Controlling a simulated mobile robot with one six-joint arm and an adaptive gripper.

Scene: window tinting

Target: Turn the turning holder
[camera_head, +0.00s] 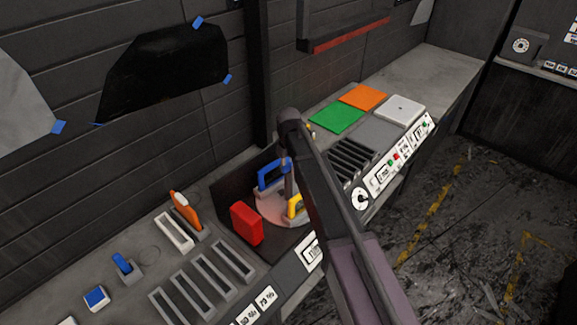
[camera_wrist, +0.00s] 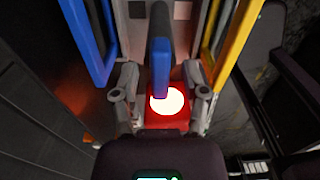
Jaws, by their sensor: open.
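The turning holder (camera_head: 272,207) is a pale round disc in a dark recess of the bench. A blue frame (camera_head: 272,174) and a yellow frame (camera_head: 294,206) stand on it. My gripper (camera_wrist: 163,78) is open, pointing down over the holder; in the head view my arm hides part of it. In the wrist view, the blue frame (camera_wrist: 88,40) is on the left and the yellow frame (camera_wrist: 232,35) on the right. A narrow upright blue piece (camera_wrist: 160,65) stands between my fingers, apart from both. Below it is a red part with a lit white circle (camera_wrist: 167,103).
A red block (camera_head: 246,223) stands beside the disc at the recess's front left. An orange-handled tool (camera_head: 186,211) and slotted racks (camera_head: 205,285) are on the left bench. Green (camera_head: 337,118) and orange (camera_head: 364,97) pads lie at right. The wall is close behind.

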